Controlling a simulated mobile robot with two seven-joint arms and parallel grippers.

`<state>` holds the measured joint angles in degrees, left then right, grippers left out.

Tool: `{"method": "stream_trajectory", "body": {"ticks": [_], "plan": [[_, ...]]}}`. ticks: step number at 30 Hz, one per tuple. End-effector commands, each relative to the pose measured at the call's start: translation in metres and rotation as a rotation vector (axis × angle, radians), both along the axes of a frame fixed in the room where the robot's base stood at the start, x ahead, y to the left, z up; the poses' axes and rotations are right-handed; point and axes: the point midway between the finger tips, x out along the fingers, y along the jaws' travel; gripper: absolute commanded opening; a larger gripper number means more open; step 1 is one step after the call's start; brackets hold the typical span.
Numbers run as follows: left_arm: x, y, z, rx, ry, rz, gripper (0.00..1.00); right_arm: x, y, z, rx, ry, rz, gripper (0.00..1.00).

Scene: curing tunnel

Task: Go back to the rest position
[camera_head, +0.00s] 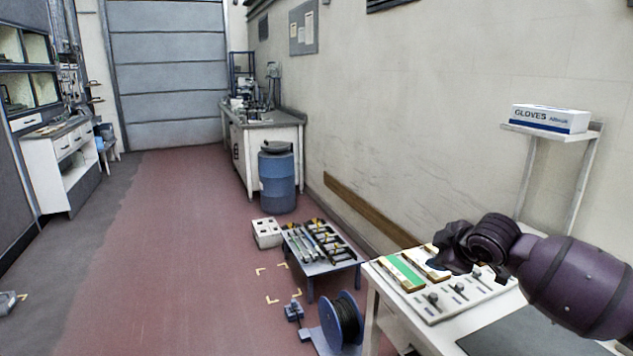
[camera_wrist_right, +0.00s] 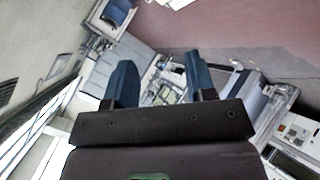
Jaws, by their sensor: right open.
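My right arm comes in from the right edge in the head view, purple with a black wrist. My right gripper (camera_head: 442,254) is above the white table (camera_head: 369,320), over the back part of a light board (camera_head: 445,312) with small dark knobs. Its fingers are hard to make out there. In the right wrist view the two blue-grey fingers of the right gripper (camera_wrist_right: 163,84) stand wide apart with nothing held between them. A green-topped tray (camera_head: 404,272) lies just left of the gripper. My left gripper does not show.
A low table (camera_head: 322,268) with tools stands left of the white table, near a blue cable reel (camera_head: 342,320). A blue barrel (camera_head: 277,180) stands farther back. A wall shelf holds a gloves box (camera_head: 550,119). The red floor (camera_head: 185,240) at left is mostly clear.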

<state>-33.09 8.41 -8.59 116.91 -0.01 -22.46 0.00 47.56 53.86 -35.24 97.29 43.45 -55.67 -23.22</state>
Motion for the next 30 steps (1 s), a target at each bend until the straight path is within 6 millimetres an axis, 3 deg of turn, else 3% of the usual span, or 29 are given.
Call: {"method": "stream_trajectory", "body": {"ticks": [6,13,21,30], "plan": [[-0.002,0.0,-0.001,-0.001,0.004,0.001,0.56,-0.029,0.046,-0.04,0.249,-0.138,-0.013,0.5],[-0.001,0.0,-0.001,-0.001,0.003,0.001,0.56,-0.074,0.066,-0.079,0.469,-0.223,-0.063,0.5],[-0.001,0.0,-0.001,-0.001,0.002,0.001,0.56,-0.136,0.062,-0.125,0.64,-0.271,-0.177,0.5],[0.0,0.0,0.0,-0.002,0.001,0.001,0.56,-0.217,0.035,-0.184,0.705,-0.263,-0.365,0.5]]}}
